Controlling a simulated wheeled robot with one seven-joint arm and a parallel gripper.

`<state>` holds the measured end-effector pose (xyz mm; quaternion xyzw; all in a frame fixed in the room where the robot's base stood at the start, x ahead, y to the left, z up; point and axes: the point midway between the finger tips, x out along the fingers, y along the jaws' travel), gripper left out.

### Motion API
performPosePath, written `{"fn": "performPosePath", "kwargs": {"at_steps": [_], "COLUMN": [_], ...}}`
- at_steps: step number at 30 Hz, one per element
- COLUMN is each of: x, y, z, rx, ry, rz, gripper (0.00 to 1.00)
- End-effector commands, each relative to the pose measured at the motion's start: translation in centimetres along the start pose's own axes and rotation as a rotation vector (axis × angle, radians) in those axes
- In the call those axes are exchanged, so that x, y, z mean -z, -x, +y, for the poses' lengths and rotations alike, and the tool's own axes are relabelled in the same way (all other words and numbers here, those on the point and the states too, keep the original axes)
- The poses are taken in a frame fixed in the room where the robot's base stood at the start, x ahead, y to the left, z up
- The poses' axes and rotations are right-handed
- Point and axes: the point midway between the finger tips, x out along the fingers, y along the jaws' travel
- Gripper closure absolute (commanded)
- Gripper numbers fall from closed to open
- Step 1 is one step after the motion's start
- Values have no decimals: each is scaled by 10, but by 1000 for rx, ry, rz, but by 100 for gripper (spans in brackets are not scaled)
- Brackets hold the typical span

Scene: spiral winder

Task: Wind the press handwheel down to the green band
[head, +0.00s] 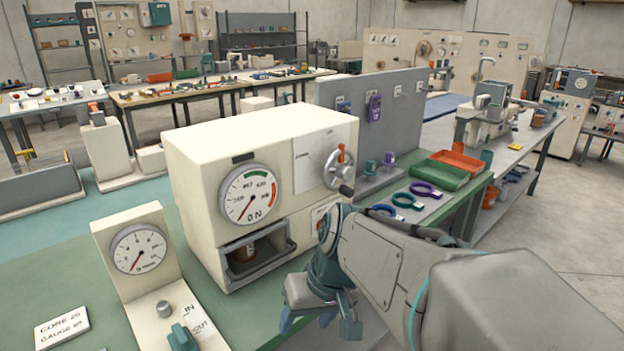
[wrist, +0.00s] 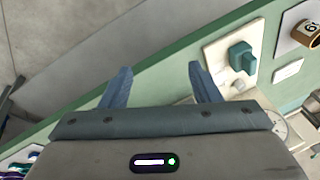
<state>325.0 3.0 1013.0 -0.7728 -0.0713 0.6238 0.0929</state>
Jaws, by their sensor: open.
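The press (head: 262,150) is a cream box on the green bench. Its silver handwheel (head: 335,172) is on the right part of the front, with a red-orange piece near the top and a dark knob at the lower right. The press dial (head: 249,195) has a green band (head: 257,174) at the top and a red arc at the right. Its red needle appears to point to the lower left, away from the green band. My gripper (head: 307,320) is open and empty, below and in front of the handwheel, not touching it. In the wrist view its blue fingers (wrist: 160,82) are apart.
A second gauge (head: 138,248) stands at left, with a teal valve (head: 183,338) on its base, also in the wrist view (wrist: 240,57). Coloured rings (head: 407,200) and trays (head: 440,172) lie right of the press.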

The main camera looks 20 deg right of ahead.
Motion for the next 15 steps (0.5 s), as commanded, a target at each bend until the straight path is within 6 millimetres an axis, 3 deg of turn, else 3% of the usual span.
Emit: {"fn": "performPosePath", "kwargs": {"at_steps": [2,8,11,15], "x": [20,84,117,156], "y": [-11,-2,12,43], "z": [9,37,66,125], "rx": [109,361,445,484], "ry": [-24,-9,14,61], "rz": [30,249,426,726], "gripper": [44,44,44,44]}}
